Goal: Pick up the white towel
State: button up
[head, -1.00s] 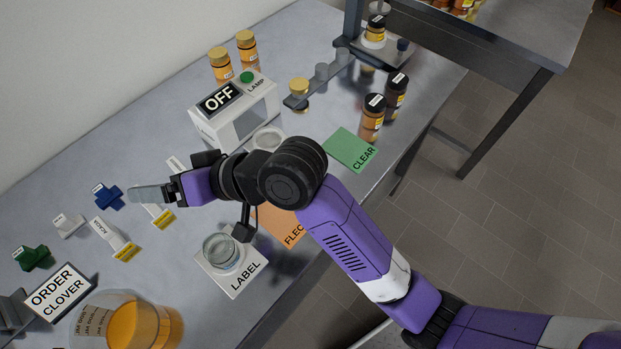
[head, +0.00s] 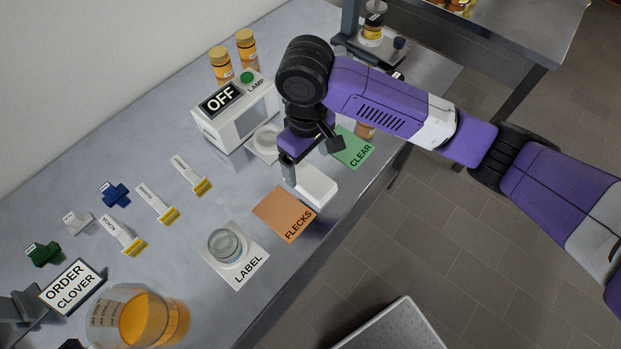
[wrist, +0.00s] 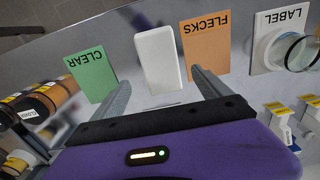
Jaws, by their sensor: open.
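The white towel (head: 316,186) is a folded, flat white block lying on the steel bench between the green CLEAR card and the orange FLECKS card. In the wrist view the towel (wrist: 158,59) lies ahead of and between the two fingers. My gripper (head: 290,178) points down just left of the towel in the head view, over the bench. In the wrist view my gripper (wrist: 160,90) has its fingers spread wide with nothing between them. I cannot tell the exact height of the fingertips above the bench.
The FLECKS card (head: 285,213) and CLEAR card (head: 352,148) flank the towel. The OFF lamp box (head: 235,110) stands behind. A LABEL pad with a jar (head: 226,245) sits front left. The bench's front edge is close to the towel.

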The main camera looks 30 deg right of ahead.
aim_at(306, 175)
jog(key=shift+w+f+p, duration=0.15)
jog(key=shift+f+p, duration=0.4)
jog(key=shift+f, duration=2.25)
jog(key=shift+a, duration=0.1)
jog(key=c, duration=1.5)
jog(key=shift+o, duration=0.2)
jog(key=shift+r, duration=0.1)
notch_tip(306, 175, up, 20)
